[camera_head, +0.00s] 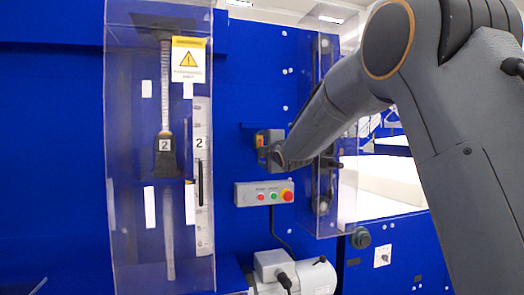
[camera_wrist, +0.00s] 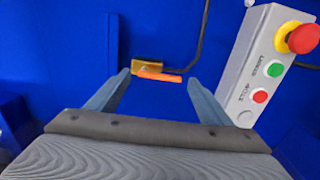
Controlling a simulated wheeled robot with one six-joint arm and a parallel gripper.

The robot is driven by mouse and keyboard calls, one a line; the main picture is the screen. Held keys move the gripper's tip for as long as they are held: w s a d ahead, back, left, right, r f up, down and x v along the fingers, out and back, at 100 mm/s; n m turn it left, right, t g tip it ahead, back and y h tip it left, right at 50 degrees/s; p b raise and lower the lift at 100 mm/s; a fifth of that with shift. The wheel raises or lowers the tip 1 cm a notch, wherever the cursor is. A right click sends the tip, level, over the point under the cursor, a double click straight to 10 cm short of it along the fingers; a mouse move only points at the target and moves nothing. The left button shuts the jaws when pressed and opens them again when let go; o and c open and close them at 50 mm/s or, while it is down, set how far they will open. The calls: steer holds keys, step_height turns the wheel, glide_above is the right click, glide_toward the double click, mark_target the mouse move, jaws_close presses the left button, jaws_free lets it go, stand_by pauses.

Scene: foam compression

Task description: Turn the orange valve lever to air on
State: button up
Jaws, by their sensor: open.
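The orange valve lever (camera_wrist: 160,76) shows in the wrist view as a short orange bar on a yellow-brown brass fitting (camera_wrist: 147,65) against the blue panel. It lies nearly crosswise in the picture, tilted slightly down to the right. My gripper (camera_wrist: 159,78) is open, with one fingertip to the left of the lever and one to the right. I cannot tell whether either finger touches it. In the head view a bit of orange lever (camera_head: 259,141) shows at the left side of my gripper (camera_head: 266,148), which hides most of the valve.
A grey control box (camera_head: 264,193) with red and green buttons and a red emergency stop sits just below my gripper. It is at the right in the wrist view (camera_wrist: 262,70). A clear guard (camera_head: 122,200) stands left; another clear panel stands right, behind my arm. A dark cable runs nearby.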

steer(key=v, duration=0.7)
steer(key=shift+b, duration=0.45)
steer(key=s+d+f+m+g+h+p, duration=0.1)
steer(key=s+d+f+m+g+p, duration=0.2)
steer(key=s+f, duration=0.4)
steer(key=s+d+f+m+g+h, duration=0.2)
steer(key=s+d+f+m+g, duration=0.25)
steer(key=f, duration=0.45)
steer(key=s+d+f+m+g+h+p, duration=0.1)
steer(key=s+d+f+m+g+p, duration=0.1)
steer(key=s+f+m, duration=0.45)
steer(key=s+d+f+m+g+p, duration=0.1)
steer(key=s+f+m+g, duration=0.1)
steer(key=s, duration=0.7)
steer(key=s+d+f+m+g+p, duration=0.1)
steer(key=s+f+m+g, duration=0.2)
steer(key=s, duration=0.7)
steer(key=s+d+f+m+g+p, duration=0.1)
steer(key=s+f, duration=0.4)
steer(key=s, duration=0.5)
steer(key=shift+f+m+g+h+p, duration=0.35)
steer(key=shift+m+g, duration=0.35)
steer(key=shift+g, duration=0.25)
steer(key=shift+w, duration=0.1)
